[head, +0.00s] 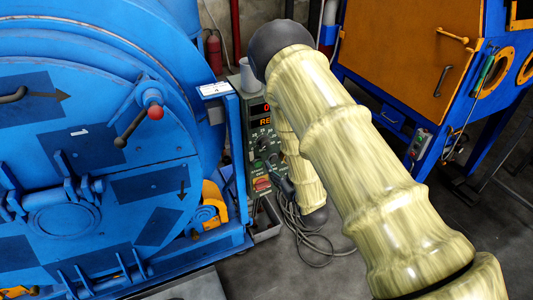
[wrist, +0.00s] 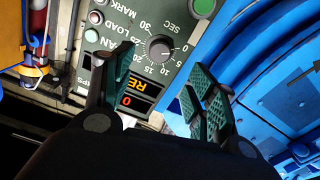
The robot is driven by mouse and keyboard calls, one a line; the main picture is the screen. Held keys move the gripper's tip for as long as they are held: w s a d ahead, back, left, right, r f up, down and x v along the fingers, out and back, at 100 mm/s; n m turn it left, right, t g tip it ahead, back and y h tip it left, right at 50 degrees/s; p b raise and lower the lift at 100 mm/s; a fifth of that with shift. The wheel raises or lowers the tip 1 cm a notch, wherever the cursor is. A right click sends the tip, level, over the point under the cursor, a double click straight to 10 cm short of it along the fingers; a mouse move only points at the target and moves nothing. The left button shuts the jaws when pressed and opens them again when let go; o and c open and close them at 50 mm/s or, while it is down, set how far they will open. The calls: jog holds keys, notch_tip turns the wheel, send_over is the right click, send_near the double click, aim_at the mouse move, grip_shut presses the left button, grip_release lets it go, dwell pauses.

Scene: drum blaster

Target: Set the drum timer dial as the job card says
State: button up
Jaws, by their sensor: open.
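The timer dial (wrist: 159,48) is a round dark knob on the grey-green control panel (wrist: 182,75), ringed by white numbers from 0 to 30 with "SEC", upside down in the wrist view. I cannot read its pointer surely. My gripper (wrist: 160,62) is open, its two green-padded fingers on either side of the dial's lower part in the picture; contact is not visible. In the head view the panel (head: 257,125) stands right of the blue drum, partly hidden by my arm. The job card (head: 214,89) is a small white sheet on a blue post, too small to read.
A display (wrist: 137,95) shows orange "RE" and a red "0", partly covered by a finger. A green button (wrist: 204,7) is near the dial. The blue drum (head: 185,120) is close on the left. An orange cabinet (head: 400,50) stands right. Cables (head: 310,240) lie on the floor.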

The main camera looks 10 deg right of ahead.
aim_at(266, 146)
jog(key=p+x, duration=0.2)
jog(key=x, duration=0.9)
jog(key=shift+a+r+p, duration=0.1)
jog(key=shift+r+p, duration=0.1)
jog(key=shift+p, duration=0.15)
jog(key=c, duration=1)
jog(key=shift+c, duration=0.2)
